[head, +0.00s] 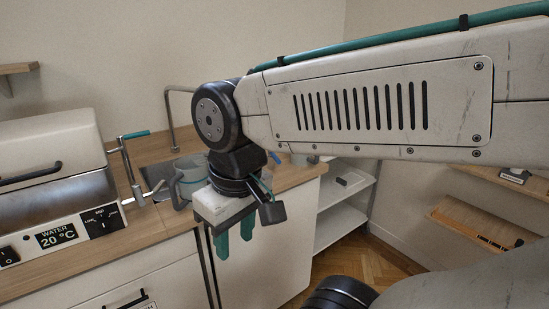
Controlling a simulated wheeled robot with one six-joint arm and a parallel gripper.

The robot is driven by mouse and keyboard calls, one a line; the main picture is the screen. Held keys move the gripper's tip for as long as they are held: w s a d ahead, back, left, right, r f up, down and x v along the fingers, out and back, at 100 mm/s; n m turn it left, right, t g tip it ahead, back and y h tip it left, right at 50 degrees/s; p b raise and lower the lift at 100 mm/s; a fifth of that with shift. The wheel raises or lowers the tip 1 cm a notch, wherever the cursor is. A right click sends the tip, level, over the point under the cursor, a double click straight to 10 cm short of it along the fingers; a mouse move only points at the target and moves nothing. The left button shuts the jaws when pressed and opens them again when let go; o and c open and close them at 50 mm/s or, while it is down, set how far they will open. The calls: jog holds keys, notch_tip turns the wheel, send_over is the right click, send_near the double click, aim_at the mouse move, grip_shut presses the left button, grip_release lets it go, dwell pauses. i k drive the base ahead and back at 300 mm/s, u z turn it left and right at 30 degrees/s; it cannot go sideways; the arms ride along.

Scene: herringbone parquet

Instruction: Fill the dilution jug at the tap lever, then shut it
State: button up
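A grey jug (188,180) with a handle on its left side stands upright at the sink, partly hidden behind my gripper. A thin metal tap pipe (170,115) rises behind it and bends right at the top, where my arm hides its end. A metal lever with a teal grip (136,134) stands left of the jug. I cannot tell its setting, or whether water is running. My gripper (235,245) points down in front and right of the jug, over the counter's front edge. Its two teal fingers are apart, with nothing seen between them.
A white lidded water bath (50,150) with a "WATER 20 °C" panel stands left on the wooden counter (150,232). White shelves (345,205) and a wooden wall shelf (485,222) are to the right, with open parquet between.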

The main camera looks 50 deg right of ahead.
aim_at(271, 153)
jog(key=u, duration=0.05)
jog(key=k, duration=0.4)
jog(key=z, duration=0.95)
jog(key=i, duration=1.1)
jog(key=u, duration=0.35)
